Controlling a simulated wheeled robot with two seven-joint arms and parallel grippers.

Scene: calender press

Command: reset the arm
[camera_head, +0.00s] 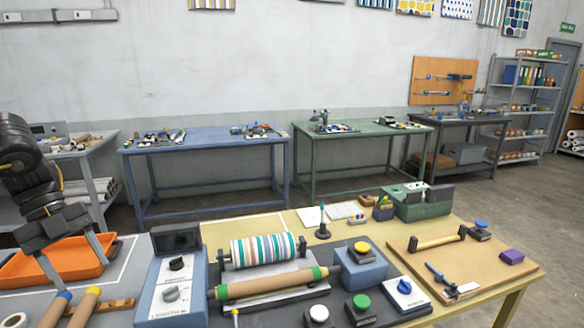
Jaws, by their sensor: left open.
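My left gripper (72,262) hangs at the left of the head view, its two fingers spread apart and pointing down. It is open with nothing visible between the fingers. It is in front of an orange tray (30,270), and overlaps the tray in the picture; whether it touches cannot be told. My black left arm (28,165) comes in from the left edge. My right gripper is not in view.
The calender press has a striped roller (265,250) and a tan roller (268,284). Beside it stand a blue control box (172,290) and a button box (361,270). A wooden board (480,265) lies right. Blue (205,143) and green (350,135) tables stand behind.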

